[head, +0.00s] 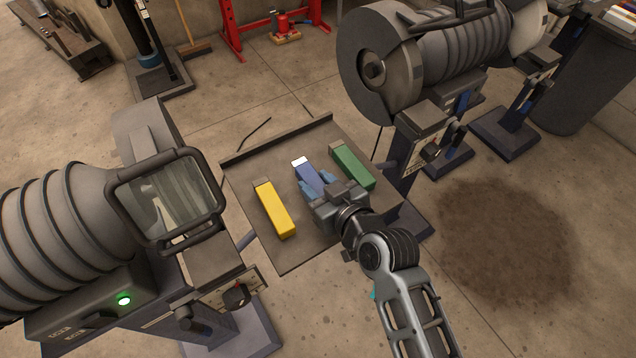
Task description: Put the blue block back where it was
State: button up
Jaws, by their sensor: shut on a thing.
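The blue block (308,174) has a white end and lies between a yellow block (273,209) and a green block (353,167), over a grey tray (257,162). My gripper (314,188) is shut on the blue block near its front part, reaching in from the lower right. The gripper hides the near end of the blue block. I cannot tell whether the block touches the tray or is held just above it. The yellow block lies left of my gripper and the green block close on its right.
A large ribbed machine with a framed window (168,200) and a green light stands at the left. Another ribbed machine with a round disc (375,70) stands at the upper right. The tray's near left part is bare. A dark stain (508,240) marks the floor at right.

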jog(key=shift+f, duration=0.1)
jog(key=o, duration=1.1)
jog(key=shift+c, duration=0.2)
jog(key=b+v, duration=0.2)
jog(key=v, duration=1)
